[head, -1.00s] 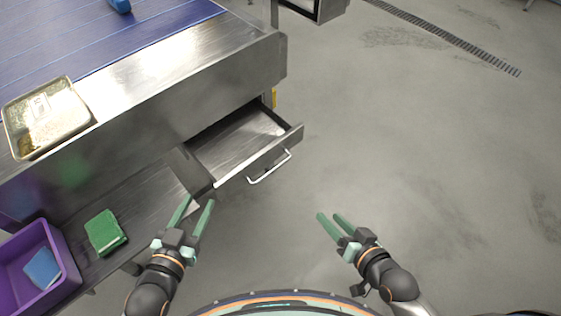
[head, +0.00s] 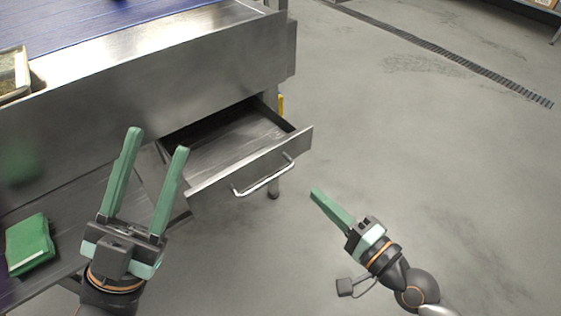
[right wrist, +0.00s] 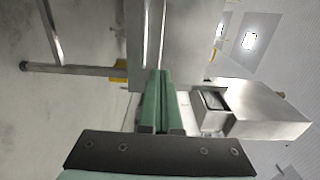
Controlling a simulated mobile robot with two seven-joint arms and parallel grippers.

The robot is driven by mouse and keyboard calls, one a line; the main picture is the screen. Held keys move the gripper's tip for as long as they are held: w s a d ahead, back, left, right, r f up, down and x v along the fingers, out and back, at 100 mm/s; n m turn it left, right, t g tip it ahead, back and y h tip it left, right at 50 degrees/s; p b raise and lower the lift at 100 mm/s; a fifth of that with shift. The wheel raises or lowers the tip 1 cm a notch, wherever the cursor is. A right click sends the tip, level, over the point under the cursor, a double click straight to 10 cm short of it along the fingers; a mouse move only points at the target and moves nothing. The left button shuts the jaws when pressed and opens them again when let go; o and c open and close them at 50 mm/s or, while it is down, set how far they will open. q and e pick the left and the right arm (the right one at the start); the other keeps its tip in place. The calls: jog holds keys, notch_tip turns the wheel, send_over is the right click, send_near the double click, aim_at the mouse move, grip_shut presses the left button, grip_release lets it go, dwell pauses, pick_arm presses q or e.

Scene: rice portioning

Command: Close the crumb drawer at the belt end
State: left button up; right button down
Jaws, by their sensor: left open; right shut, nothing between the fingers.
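The crumb drawer (head: 245,167) stands pulled out from under the end of the steel belt frame, its inside visible and empty-looking. Its front carries a pale bar handle (head: 265,183). My left gripper (head: 159,141) is open and empty, to the left of the drawer front in the head view. My right gripper (head: 314,191) is shut with nothing in it, to the right of the handle and apart from it. The right wrist view shows its green fingers (right wrist: 160,75) together, with steel surfaces beyond them.
The blue belt (head: 90,22) runs along the top of the steel frame (head: 150,90). A tray (head: 14,75) sits at its left edge. A green pad (head: 30,243) lies on the lower shelf. The floor to the right, with a drain grate (head: 450,61), is clear.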

aim_at(271, 151)
pick_arm(q)
jog(key=shift+f+b, duration=0.65)
pick_arm(e)
jog(key=x, duration=1.3)
